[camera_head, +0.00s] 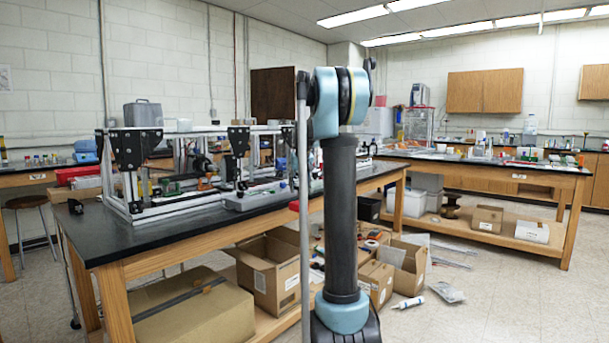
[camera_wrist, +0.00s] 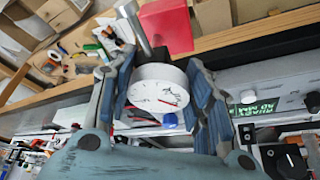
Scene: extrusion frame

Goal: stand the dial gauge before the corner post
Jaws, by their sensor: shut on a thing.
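The dial gauge (camera_wrist: 158,88), with a round white face, a red needle and a metal stem, sits between the two blue-and-black fingers of my gripper (camera_wrist: 163,72) in the wrist view. The gripper is shut on it, over the bench edge. In the head view my arm stands in front, and I cannot make out the gripper or gauge there. The aluminium extrusion frame stands on the black bench top at the left. Its near corner post (camera_head: 132,188) is upright under a black bracket (camera_head: 131,148). I cannot identify that post in the wrist view.
A red block (camera_wrist: 167,26) lies by the bench edge beyond the gauge. A grey device with a green display (camera_wrist: 257,108) is right of the gripper. The black bench top (camera_head: 165,232) is bare before the frame. Cardboard boxes (camera_head: 267,273) fill the shelf and floor below.

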